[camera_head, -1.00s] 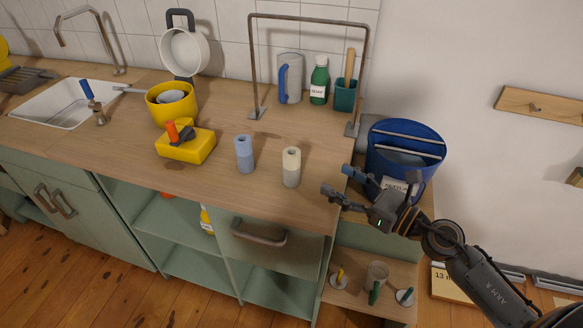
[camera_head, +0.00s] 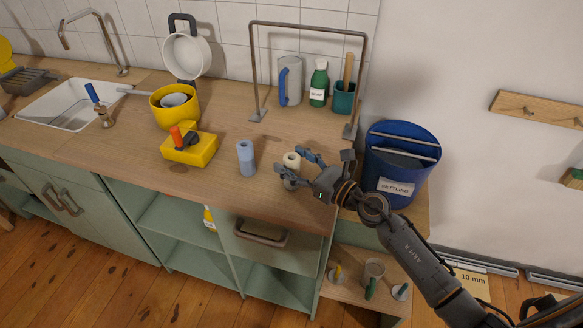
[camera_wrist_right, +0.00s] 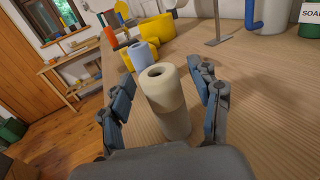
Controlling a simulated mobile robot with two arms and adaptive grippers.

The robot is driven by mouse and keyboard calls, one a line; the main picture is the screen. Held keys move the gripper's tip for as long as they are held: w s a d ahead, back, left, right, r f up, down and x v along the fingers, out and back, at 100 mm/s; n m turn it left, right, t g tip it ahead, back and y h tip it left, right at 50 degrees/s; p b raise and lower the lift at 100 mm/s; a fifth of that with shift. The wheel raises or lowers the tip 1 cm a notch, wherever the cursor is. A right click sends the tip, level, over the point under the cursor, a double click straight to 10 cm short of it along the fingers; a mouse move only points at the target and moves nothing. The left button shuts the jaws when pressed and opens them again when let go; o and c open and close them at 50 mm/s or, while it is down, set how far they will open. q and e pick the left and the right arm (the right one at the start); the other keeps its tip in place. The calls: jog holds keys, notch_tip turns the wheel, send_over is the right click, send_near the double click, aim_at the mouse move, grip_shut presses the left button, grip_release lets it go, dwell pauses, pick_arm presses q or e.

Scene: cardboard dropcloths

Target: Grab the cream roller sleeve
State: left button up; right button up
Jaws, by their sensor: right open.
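The cream roller sleeve (camera_head: 291,160) stands upright on the wooden counter near its front edge. In the head view its middle is partly hidden by my right gripper (camera_head: 293,166). In the right wrist view the cream sleeve (camera_wrist_right: 167,103) stands between the two open fingers of my right gripper (camera_wrist_right: 166,92). Bare counter shows between the sleeve and the right finger, and I cannot tell whether the left finger touches it. My left gripper is not in view.
A blue sleeve (camera_head: 246,158) stands upright just left of the cream one. A yellow block (camera_head: 190,148) with an orange-handled tool lies further left. A rusty metal frame (camera_head: 308,26) stands behind. A blue bucket (camera_head: 415,150) labelled SETTLING is at the right.

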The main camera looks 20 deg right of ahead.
jog(key=shift+w+a, duration=0.2)
jog(key=shift+w, duration=0.1)
jog(key=shift+c, duration=0.4)
jog(key=c, duration=0.9)
jog(key=shift+r, duration=0.1)
